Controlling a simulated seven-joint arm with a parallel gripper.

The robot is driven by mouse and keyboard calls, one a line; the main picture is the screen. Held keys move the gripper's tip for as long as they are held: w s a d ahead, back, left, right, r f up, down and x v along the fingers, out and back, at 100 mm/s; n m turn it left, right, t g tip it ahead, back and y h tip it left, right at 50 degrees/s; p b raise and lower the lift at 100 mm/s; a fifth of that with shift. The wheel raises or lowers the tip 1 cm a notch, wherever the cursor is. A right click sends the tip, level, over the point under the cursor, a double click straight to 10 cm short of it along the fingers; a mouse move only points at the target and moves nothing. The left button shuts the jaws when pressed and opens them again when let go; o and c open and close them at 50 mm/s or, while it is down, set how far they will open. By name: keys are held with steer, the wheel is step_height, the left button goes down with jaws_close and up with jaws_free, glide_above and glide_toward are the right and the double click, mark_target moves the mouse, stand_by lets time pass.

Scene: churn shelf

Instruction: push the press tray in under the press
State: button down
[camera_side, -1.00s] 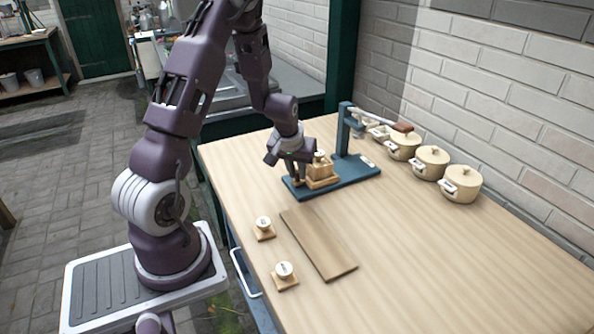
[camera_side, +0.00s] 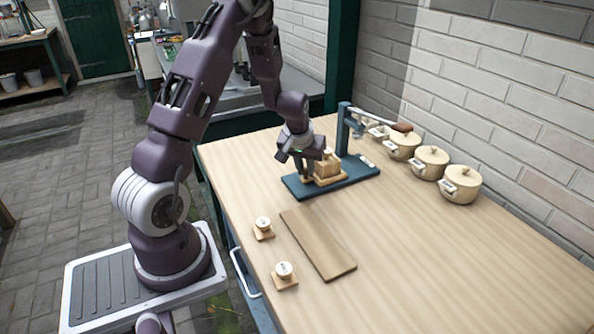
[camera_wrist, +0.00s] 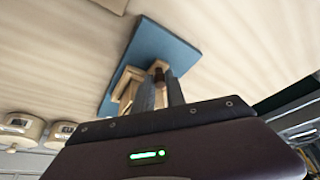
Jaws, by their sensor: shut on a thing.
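The press (camera_side: 345,132) has a blue base plate, an upright post and a lever with a brown wooden grip (camera_side: 401,127). The wooden press tray (camera_side: 338,180) lies on the base plate, carrying a square wooden block or mould (camera_side: 327,168). My gripper (camera_side: 307,175) is low at the tray's left end, shut on its upright handle. In the wrist view, the fingers (camera_wrist: 168,92) close at the handle (camera_wrist: 158,76), whose dark tip shows between them. The tray (camera_wrist: 128,88) is partly hidden behind the fingers there, above the blue base (camera_wrist: 165,45).
Several cream lidded pots (camera_side: 431,160) stand along the brick wall at the right. A brown board (camera_side: 318,243) lies in front of the press. Two small round-topped pieces on wooden squares (camera_side: 263,228) (camera_side: 284,274) sit near the table's left edge. The right front table is clear.

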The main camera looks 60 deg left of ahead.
steer(key=w, duration=1)
steer(key=shift+a, duration=0.1)
steer(key=shift+w+r, duration=0.1)
steer(key=shift+w, duration=0.3)
steer(key=c, duration=1.6)
jaws_free()
steer(key=shift+c, duration=0.2)
steer(key=v, duration=0.7)
